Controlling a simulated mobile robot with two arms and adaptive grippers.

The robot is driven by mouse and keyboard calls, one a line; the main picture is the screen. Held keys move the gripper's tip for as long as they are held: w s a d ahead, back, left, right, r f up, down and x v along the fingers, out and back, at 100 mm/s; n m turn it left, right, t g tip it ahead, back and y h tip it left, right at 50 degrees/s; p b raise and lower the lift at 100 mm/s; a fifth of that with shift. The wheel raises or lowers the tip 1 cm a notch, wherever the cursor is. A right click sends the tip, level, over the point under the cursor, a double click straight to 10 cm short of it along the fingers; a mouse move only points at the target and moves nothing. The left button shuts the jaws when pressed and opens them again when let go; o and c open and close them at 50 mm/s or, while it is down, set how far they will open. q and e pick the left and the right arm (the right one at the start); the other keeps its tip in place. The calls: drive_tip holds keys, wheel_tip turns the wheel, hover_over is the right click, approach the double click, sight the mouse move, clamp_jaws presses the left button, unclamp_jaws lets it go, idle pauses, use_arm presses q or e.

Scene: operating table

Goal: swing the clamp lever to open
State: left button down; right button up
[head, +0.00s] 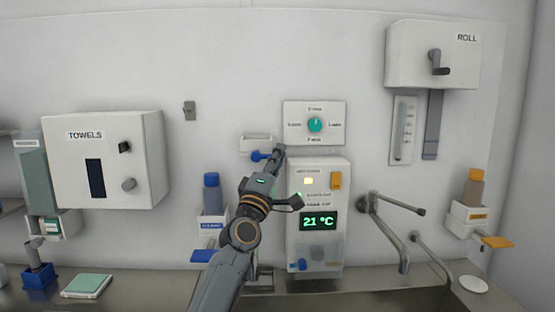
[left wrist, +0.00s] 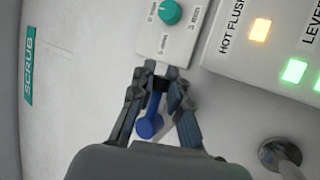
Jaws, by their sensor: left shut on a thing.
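A blue lever with a round knob end shows at the tip of my left gripper in the head view (head: 259,156); I take it to be the clamp lever. In the left wrist view the blue lever (left wrist: 150,122) lies between the two fingers, its knob toward the palm. My left gripper (head: 279,152) reaches up to the wall and is shut on this lever. In the left wrist view the fingertips (left wrist: 160,76) close around its far, dark end. The fingers hide the lever's pivot and mount. My right gripper is not in view.
A white panel with a teal dial (head: 315,124) is just above right of the gripper. A control box with a 21 °C display (head: 319,222) stands to the right, beside a metal tap (head: 388,230). A blue-capped bottle (head: 212,193) hangs left of my arm.

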use_arm(q)
drive_tip(key=shift+s+r, duration=0.1)
drive_tip(key=shift+r, duration=0.25)
drive_tip(key=c, duration=1.3)
unclamp_jaws()
drive_tip(key=shift+d, duration=0.15)
drive_tip(key=shift+f, duration=0.1)
drive_tip(key=shift+f, duration=0.15)
drive_tip(key=shift+s+f, duration=0.15)
drive_tip(key=shift+s, duration=0.05)
drive_tip(key=v, duration=0.7)
drive_tip(key=shift+r, duration=0.2)
